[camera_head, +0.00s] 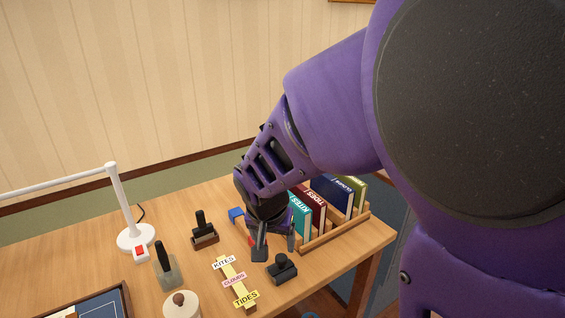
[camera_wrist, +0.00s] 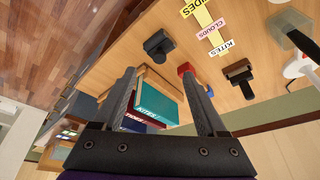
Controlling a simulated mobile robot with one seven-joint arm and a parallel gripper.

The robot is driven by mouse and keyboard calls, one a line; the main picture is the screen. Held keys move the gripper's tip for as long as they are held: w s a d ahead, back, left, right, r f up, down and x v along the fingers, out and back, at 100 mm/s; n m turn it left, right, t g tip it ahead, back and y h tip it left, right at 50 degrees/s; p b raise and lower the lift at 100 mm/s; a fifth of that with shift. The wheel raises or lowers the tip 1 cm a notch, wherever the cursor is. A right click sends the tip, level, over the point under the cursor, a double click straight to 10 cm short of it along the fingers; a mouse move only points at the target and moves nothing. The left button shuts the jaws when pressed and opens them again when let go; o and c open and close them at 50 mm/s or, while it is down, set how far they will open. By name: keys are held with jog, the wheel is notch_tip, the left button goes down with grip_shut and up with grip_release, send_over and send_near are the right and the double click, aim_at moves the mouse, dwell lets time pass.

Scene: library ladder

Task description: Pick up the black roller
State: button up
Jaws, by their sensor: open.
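A small black piece with a rounded knob, which looks like the black roller (camera_head: 282,269), lies on the wooden table near its front edge, right of the word labels. It also shows in the wrist view (camera_wrist: 159,46), just beyond my fingertips. My gripper (camera_head: 275,247) points down over the table, behind the roller and beside the book rack. Its two fingers are apart with nothing held between them, as the wrist view also shows (camera_wrist: 158,76). The roller is apart from the fingers.
A wooden rack (camera_head: 335,234) holds several books. A yellow strip (camera_head: 237,283) carries word labels.

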jog(key=w, duration=0.2)
jog(key=b, duration=0.2)
send_near(281, 257)
notch_tip(281, 257, down, 5)
jog(key=shift+w+r, duration=0.1)
jog(key=shift+r, duration=0.1)
jog(key=shift+w+r+b+x, duration=0.1)
jog(key=shift+w+b+x, duration=0.1)
jog(key=shift+x, duration=0.8)
jog(key=shift+w+r+b+x, duration=0.1)
jog(key=shift+w+b+x, duration=0.1)
jog(key=shift+x, duration=0.85)
jog(key=shift+w+r+b+x, duration=0.1)
jog(key=shift+w+x, duration=0.1)
jog(key=shift+x, duration=0.8)
jog(key=shift+d+f, duration=0.1)
grip_shut()
jog(key=shift+t, duration=0.3)
